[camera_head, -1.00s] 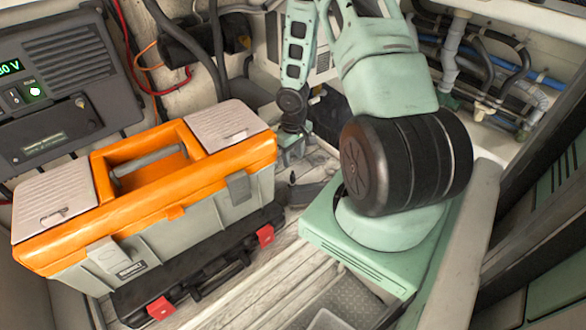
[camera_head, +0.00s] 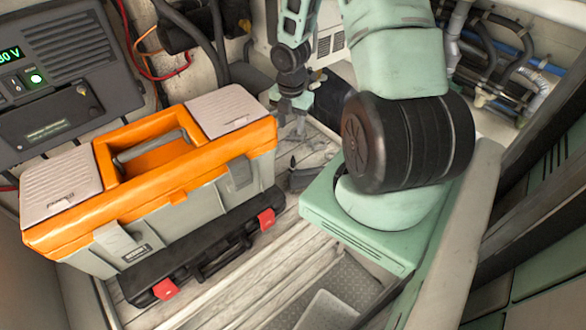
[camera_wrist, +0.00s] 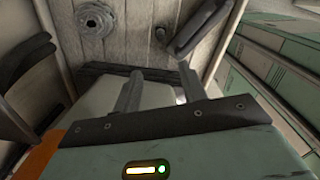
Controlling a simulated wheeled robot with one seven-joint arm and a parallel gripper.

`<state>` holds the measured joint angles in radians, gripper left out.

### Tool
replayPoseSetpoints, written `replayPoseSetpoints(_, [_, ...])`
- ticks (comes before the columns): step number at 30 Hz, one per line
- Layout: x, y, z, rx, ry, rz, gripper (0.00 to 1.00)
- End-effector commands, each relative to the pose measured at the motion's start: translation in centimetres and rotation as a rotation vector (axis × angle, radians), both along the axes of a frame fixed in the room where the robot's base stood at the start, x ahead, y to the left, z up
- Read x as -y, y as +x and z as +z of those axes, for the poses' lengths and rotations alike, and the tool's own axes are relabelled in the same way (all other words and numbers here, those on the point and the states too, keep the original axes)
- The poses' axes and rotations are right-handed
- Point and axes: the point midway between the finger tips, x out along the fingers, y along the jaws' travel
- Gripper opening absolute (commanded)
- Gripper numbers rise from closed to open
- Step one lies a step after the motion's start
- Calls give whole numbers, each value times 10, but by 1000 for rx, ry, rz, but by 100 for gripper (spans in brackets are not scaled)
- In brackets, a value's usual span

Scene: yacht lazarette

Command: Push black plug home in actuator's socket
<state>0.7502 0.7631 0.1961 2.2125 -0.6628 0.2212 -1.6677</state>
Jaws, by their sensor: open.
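My gripper (camera_head: 292,122) hangs beyond the right end of the orange toolbox in the head view, pointing down over the planked floor. Its two fingers (camera_wrist: 160,90) stand apart in the wrist view, with nothing seen held between them. A dark, angular object (camera_head: 304,176) lies on the floor below and nearer than the gripper. A dark bracket-like piece (camera_wrist: 202,28) shows beyond the right finger in the wrist view, apart from it. A round grey fitting (camera_wrist: 95,20) sits on the planks at upper left there. I cannot make out for certain the black plug or the actuator's socket.
A control panel (camera_head: 65,75) is at upper left. Hoses and pipes (camera_head: 505,55) run along the upper right. Some planked floor is clear in front.

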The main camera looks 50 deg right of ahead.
Motion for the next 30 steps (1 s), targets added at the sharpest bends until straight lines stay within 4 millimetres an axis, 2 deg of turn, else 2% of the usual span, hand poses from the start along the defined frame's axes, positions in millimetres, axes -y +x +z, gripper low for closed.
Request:
replayPoseSetpoints(5, [-1,0,-11,-3,3,21,42])
replayPoseSetpoints(12, [0,0,-55,0,1,18,42])
replayPoseSetpoints(24, [0,0,-111,-1,0,17,42])
replayPoseSetpoints(30, [0,0,-124,0,0,18,42])
